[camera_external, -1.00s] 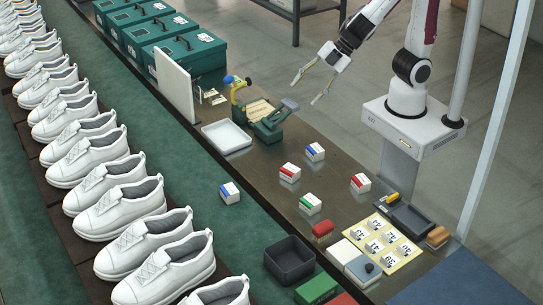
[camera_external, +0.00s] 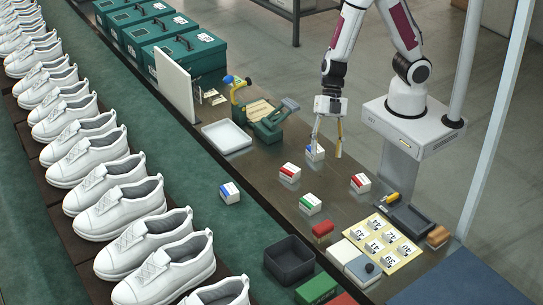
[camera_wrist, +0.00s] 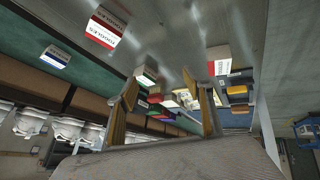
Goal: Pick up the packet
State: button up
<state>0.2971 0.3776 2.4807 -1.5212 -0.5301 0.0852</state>
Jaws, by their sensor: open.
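Several small white packets with coloured stripes lie apart on the bench; which one is meant cannot be told. A blue-striped packet (camera_external: 315,152) is partly hidden behind my gripper (camera_external: 327,151), which points down, open and empty, above or beside it. Two red-striped packets, the left one (camera_external: 289,172) and the right one (camera_external: 360,182), lie nearer the camera, with a green-striped packet (camera_external: 310,204). Another blue-striped packet (camera_external: 230,192) lies on the green strip. In the wrist view, a red packet (camera_wrist: 104,30) lies beyond my open fingers (camera_wrist: 163,105).
A white tray (camera_external: 227,137) and a green-and-yellow fixture (camera_external: 264,118) stand to the left of my gripper. A dark bin (camera_external: 290,260), a yellow card (camera_external: 384,243) and a dark tray (camera_external: 411,219) are toward the front. White shoes (camera_external: 110,190) line the left.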

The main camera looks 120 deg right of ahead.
aim_at(361, 178)
jog(key=s+a+f+g+y, duration=0.1)
jog(key=s, duration=0.1)
jog(key=s+a+f+n+g+y, duration=0.1)
jog(key=s+a, duration=0.1)
jog(key=s+a+f+g+y, duration=0.1)
jog(key=s+a, duration=0.1)
jog(key=shift+s+a+f+n, duration=0.2)
jog(key=shift+s+f+n, duration=0.05)
jog(key=shift+s+n, duration=0.1)
jog(key=shift+s+a+y, duration=0.3)
jog(key=shift+s+y, duration=0.1)
jog(key=shift+s, duration=0.05)
jog(key=shift+f, duration=0.15)
jog(key=shift+x, duration=1.2)
jog(key=shift+a+f, duration=0.1)
jog(key=shift+x, duration=2.5)
jog(key=c, duration=1.2)
